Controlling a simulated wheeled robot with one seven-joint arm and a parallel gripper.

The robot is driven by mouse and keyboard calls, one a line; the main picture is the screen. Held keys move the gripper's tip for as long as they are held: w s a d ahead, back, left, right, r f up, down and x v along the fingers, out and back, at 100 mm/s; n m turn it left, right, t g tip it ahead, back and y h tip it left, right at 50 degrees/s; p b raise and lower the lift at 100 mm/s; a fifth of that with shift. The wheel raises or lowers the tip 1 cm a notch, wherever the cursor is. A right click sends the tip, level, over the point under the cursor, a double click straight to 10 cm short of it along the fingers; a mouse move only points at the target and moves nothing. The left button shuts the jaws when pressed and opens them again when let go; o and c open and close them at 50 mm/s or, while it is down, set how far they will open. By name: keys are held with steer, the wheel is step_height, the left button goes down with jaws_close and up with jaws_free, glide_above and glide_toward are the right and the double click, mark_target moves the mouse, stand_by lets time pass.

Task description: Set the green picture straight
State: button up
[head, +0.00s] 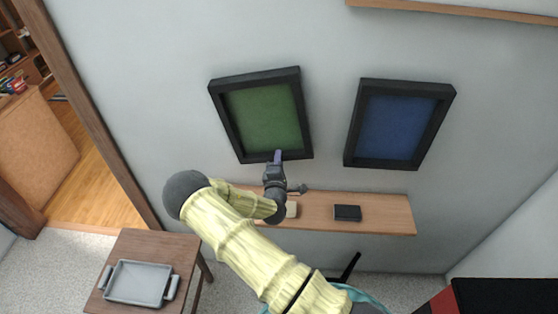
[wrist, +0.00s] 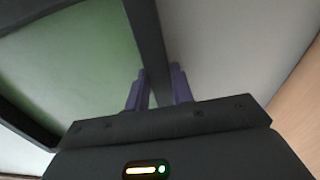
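The green picture (head: 264,118), in a black frame, hangs on the grey wall left of the blue picture. It is tilted: its right side sits higher than its left compared with the shelf below. My gripper (head: 278,155) is at the middle of its lower frame edge in the head view. In the wrist view, the two purple fingers of my gripper (wrist: 158,90) stand on either side of a black bar of the frame (wrist: 153,50). The bar seems to fill the gap between them. The fingertip contact itself is partly hidden. The green panel (wrist: 80,65) shows at left.
The blue picture (head: 394,126) hangs to the right, apart from the green one. Below is a wooden shelf (head: 385,215) with a black box (head: 347,213) and a small pale item (head: 291,209). A side table (head: 190,262) with a grey tray (head: 139,283) stands lower left.

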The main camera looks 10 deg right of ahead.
mark_target(263, 160)
jaws_close()
steer(key=shift+a+f, duration=0.1)
steer(key=shift+a, duration=0.05)
steer(key=a+b, duration=0.1)
steer(key=w+a+m+b, duration=0.1)
steer(key=a, duration=0.1)
steer(key=a+f+m+b, duration=0.1)
steer(key=b, duration=0.1)
steer(key=shift+w+a, duration=0.2)
steer(key=shift+w, duration=0.05)
steer(key=shift+w+a+r, duration=0.1)
steer(key=shift+a, duration=0.3)
steer(key=o, duration=0.6)
jaws_free()
